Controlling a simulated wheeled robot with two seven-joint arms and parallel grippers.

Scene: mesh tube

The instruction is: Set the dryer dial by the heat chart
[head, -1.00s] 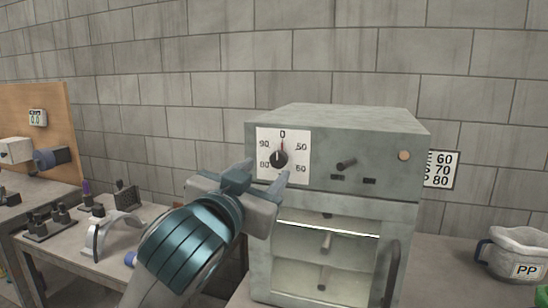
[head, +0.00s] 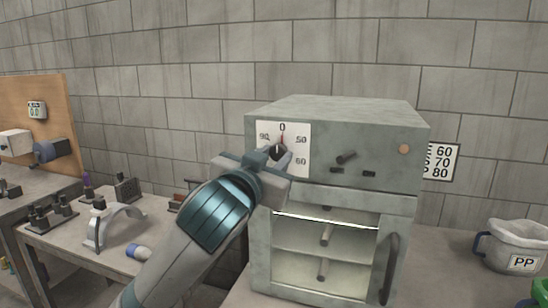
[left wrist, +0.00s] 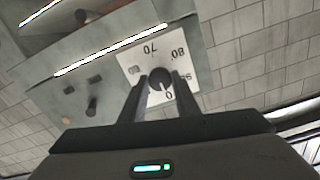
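The dryer's black dial (head: 277,152) sits on a white panel (head: 302,137) with 0 at the top, 50 and 60 at right and 90 at left. A red mark stands under 0. The left wrist view shows the dial (left wrist: 160,79) and the 70 and 80 upside down. My left gripper (head: 277,157) is at the dial, its open fingers on either side of it; I cannot tell whether they touch it. They also show in the left wrist view (left wrist: 160,80). The heat chart (head: 441,162) on the wall reads 60, 70, 80; its left part is hidden by the dryer (head: 335,112). My right gripper is out of view.
A white jug (head: 515,243) labelled PP stands right of the dryer. A second knob (head: 346,157) and the door handle (head: 391,268) are on the dryer's front.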

